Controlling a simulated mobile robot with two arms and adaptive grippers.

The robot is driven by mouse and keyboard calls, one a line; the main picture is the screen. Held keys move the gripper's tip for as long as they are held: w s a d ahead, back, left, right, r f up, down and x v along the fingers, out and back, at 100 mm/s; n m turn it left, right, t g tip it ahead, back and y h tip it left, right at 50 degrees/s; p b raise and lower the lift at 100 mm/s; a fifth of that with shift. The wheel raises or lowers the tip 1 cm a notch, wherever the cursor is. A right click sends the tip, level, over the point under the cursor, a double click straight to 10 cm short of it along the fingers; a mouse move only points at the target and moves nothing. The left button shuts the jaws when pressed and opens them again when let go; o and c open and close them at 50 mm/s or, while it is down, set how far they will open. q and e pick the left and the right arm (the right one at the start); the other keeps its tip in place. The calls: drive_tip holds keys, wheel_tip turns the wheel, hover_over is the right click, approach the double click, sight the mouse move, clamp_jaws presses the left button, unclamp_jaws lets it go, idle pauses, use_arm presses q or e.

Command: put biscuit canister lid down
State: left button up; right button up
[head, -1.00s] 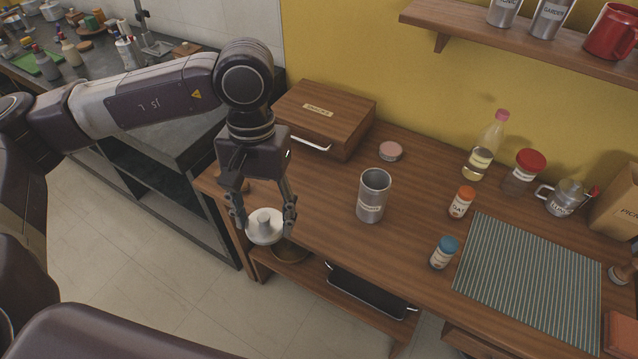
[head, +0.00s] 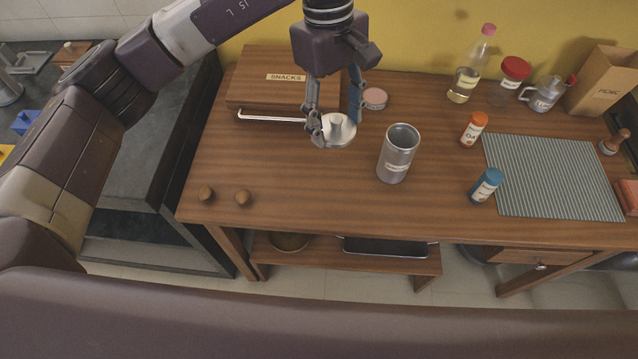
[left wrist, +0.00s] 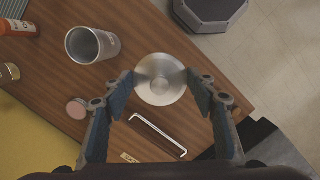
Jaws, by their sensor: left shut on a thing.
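The biscuit canister lid (head: 341,136), a round silver disc with a raised knob, is held by my left gripper (head: 336,122) near the drawer box front. In the left wrist view the lid (left wrist: 160,88) sits between the two fingers, gripped by its knob. How high it is above the tabletop I cannot tell. The open steel canister (head: 397,158) stands upright to the right of the lid, its label too small to read; it also shows in the left wrist view (left wrist: 92,45). My right gripper is not in view.
A wooden snacks box (head: 275,95) with a metal handle stands behind and left. A pink-topped round item (head: 374,97) lies behind the lid. Orange-capped (head: 473,129) and blue-capped (head: 486,186) jars and a striped mat (head: 550,178) are right. The front left tabletop (head: 290,175) is mostly clear.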

use_arm(q)
drive_tip(key=shift+d+f, duration=0.15)
drive_tip(key=shift+f, duration=0.2)
wheel_tip(320, 180, down, 14)
drive_tip(key=shift+d+f+p, duration=0.15)
drive_tip(key=shift+f+p, duration=0.1)
drive_tip(key=shift+p, duration=0.8)
drive_tip(key=shift+f+p, duration=0.3)
drive_tip(key=shift+f, duration=2.1)
drive_tip(key=shift+f+b, duration=0.2)
drive_tip(key=shift+b, duration=0.1)
drive_tip(key=o, duration=1.2)
drive_tip(key=shift+r, duration=0.1)
drive_tip(key=shift+c, duration=0.2)
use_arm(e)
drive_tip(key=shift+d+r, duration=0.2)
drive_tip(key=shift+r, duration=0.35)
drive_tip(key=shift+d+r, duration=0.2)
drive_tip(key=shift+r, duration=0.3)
use_arm(q)
drive_tip(key=shift+r, duration=0.1)
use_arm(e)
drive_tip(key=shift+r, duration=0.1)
